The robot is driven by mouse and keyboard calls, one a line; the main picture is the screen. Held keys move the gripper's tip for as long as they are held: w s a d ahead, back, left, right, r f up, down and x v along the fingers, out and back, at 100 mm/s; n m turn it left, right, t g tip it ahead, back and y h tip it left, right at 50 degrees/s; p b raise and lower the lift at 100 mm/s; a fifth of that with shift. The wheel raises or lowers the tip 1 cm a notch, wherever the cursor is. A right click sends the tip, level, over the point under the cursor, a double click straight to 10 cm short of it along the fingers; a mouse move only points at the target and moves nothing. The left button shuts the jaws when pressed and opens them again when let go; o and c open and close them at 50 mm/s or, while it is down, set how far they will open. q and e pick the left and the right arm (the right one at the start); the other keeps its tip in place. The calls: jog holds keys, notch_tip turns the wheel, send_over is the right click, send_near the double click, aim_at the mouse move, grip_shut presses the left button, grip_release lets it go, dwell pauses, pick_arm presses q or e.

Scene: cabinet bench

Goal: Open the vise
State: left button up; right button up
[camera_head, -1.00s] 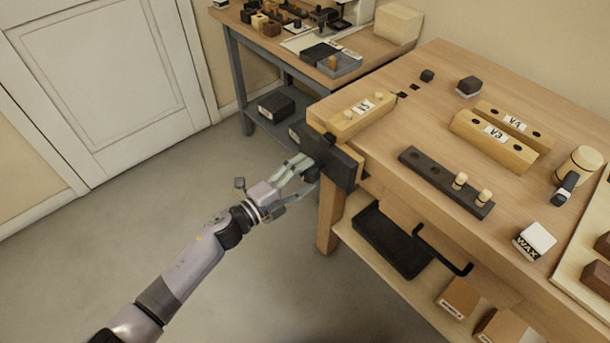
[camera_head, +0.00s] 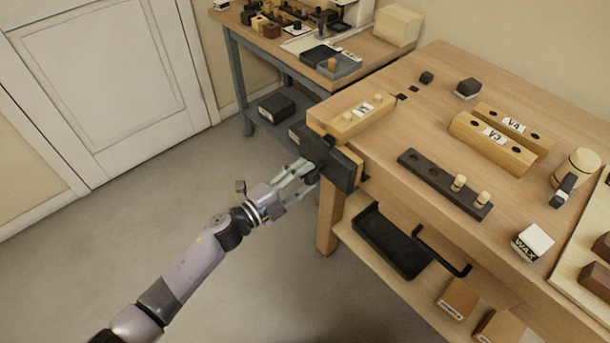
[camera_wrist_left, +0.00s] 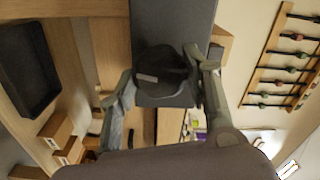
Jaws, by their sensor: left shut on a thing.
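The vise (camera_head: 340,172) is a dark block with a wooden facing at the bench's near left corner. In the left wrist view its dark grey front plate (camera_wrist_left: 172,25) carries a round black knob (camera_wrist_left: 160,66). My left gripper (camera_head: 310,174) comes in from the left and is shut on this knob, one finger on each side in the left wrist view. The fingers partly hide the knob in the head view. How wide the vise's gap is cannot be told clearly. My right gripper is not in view.
On the workbench (camera_head: 400,150) lie a labelled wooden block (camera_head: 350,118) beside the vise, a dark pegged strip (camera_head: 430,180), the V3 and V4 blocks, a mallet (camera_head: 573,172) and a wax block. A black tray (camera_head: 390,240) is on the shelf below. Open floor lies left.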

pick_arm(q)
jog(key=n+p, duration=0.1)
jog(key=n, duration=0.1)
jog(key=shift+r+n, duration=0.1)
jog(key=shift+n, duration=0.2)
jog(key=shift+p, duration=0.3)
jog(key=shift+n, duration=0.3)
jog(key=shift+n+p, duration=0.55)
jog(key=shift+n, duration=0.15)
jog(key=shift+n+p, duration=0.55)
jog(key=shift+n, duration=0.45)
jog(key=shift+a+n, duration=0.1)
jog(key=shift+n, duration=0.2)
